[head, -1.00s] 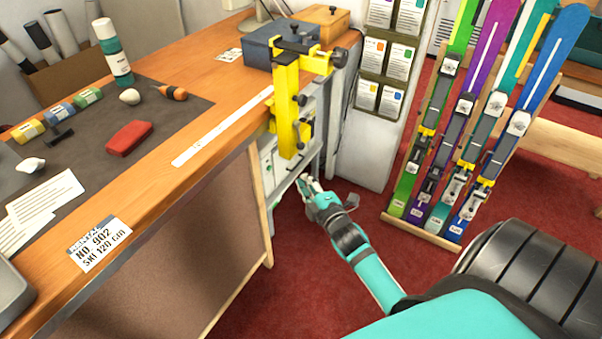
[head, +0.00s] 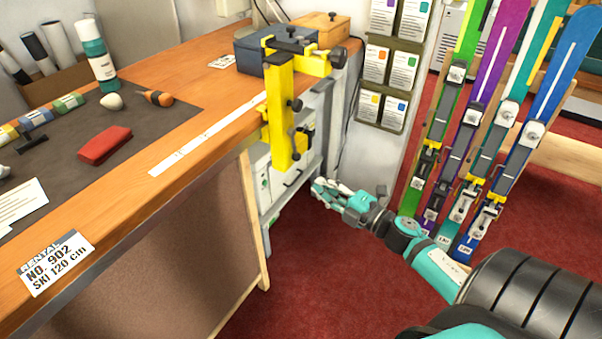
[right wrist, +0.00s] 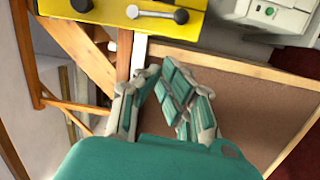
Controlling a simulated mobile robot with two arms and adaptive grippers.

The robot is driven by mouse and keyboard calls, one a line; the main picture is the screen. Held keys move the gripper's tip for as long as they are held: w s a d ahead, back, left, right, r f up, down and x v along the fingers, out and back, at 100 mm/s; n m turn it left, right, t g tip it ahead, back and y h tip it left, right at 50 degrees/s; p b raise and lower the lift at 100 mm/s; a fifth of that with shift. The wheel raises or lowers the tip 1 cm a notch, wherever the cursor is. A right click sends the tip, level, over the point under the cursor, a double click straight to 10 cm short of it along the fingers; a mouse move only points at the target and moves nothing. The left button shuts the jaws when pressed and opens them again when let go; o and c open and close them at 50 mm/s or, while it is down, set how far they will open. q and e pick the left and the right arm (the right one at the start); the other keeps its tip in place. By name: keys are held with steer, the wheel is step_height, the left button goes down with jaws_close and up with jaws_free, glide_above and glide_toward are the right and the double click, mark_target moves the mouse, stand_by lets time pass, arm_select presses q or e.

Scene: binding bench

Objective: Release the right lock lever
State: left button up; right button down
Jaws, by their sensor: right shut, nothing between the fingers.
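The yellow clamp (head: 279,115) stands upright at the bench's far right corner, with black knobs and small levers on its side. In the right wrist view its yellow body (right wrist: 110,12) crosses the top, carrying a short lever (right wrist: 155,13) with a metal pivot and a round dark knob. I cannot tell for certain that this is the right lock lever. My right gripper (head: 318,188) is below and right of the clamp, apart from it. In the wrist view its fingers (right wrist: 158,74) are shut and empty, below the lever. My left gripper is out of view.
The wooden bench (head: 215,120) holds a red block (head: 104,145), a bottle (head: 98,55) and a rental label (head: 56,262). A grey shelf frame (head: 300,190) stands beyond the bench side. A ski rack (head: 440,215) stands to the right. Red carpet (head: 330,270) is clear between.

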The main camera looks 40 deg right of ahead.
steer(key=w+f+n+g+y, duration=0.1)
steer(key=w+y, duration=0.1)
steer(key=w, duration=0.9)
steer(key=shift+a, duration=0.2)
stand_by(0.4)
steer(key=shift+f, duration=0.1)
